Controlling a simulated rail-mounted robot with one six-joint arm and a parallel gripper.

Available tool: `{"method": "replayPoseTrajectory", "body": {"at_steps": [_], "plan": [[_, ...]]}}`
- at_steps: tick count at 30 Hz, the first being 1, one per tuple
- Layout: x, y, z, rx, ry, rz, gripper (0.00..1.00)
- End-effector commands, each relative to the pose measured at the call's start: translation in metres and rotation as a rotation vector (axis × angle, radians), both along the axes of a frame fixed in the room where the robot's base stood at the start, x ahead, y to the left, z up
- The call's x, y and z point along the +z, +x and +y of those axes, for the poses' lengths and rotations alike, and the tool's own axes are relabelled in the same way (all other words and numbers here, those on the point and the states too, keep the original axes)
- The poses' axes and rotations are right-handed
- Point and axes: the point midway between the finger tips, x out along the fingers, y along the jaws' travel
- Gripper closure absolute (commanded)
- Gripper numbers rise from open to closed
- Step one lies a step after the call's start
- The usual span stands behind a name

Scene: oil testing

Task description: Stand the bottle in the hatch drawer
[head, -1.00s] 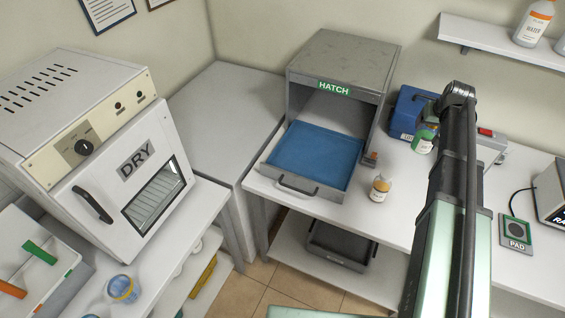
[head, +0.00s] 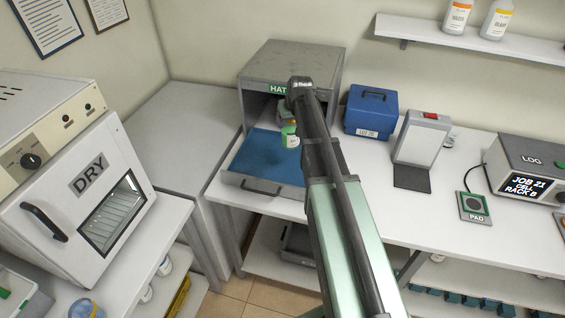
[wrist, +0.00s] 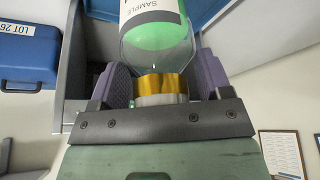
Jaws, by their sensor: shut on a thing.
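My gripper (head: 287,120) is shut on the bottle's gold neck band, which shows between two purple finger pads in the wrist view (wrist: 160,85). The label reads SAMPLE in the wrist view. I cannot tell whether the bottle's base touches the drawer. My arm hides part of the hatch (head: 290,60) and the drawer's right side.
A blue box (head: 370,112) stands right of the hatch, with a grey stand (head: 421,140) beyond it. A pad (head: 474,206) and a log unit (head: 535,170) are farther right. The DRY oven (head: 80,195) stands at the left. The grey counter left of the hatch is clear.

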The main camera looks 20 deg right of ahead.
Motion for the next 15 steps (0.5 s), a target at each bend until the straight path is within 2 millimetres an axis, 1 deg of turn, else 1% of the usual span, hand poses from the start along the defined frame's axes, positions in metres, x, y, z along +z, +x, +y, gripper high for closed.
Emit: {"method": "replayPoseTrajectory", "body": {"at_steps": [1, 6, 7, 9, 10, 15], "plan": [[-0.037, 0.0, 0.0, 0.0, 0.0, 0.0, 0.93], [-0.094, 0.0, 0.0, 0.0, 0.0, 0.0, 0.93], [-0.102, 0.0, 0.0, 0.0, 0.0, 0.0, 0.93], [-0.114, 0.0, 0.0, 0.0, 0.0, 0.0, 0.93], [-0.117, 0.0, 0.0, 0.0, 0.0, 0.0, 0.93], [-0.115, 0.0, 0.0, 0.0, 0.0, 0.0, 0.93]]}}
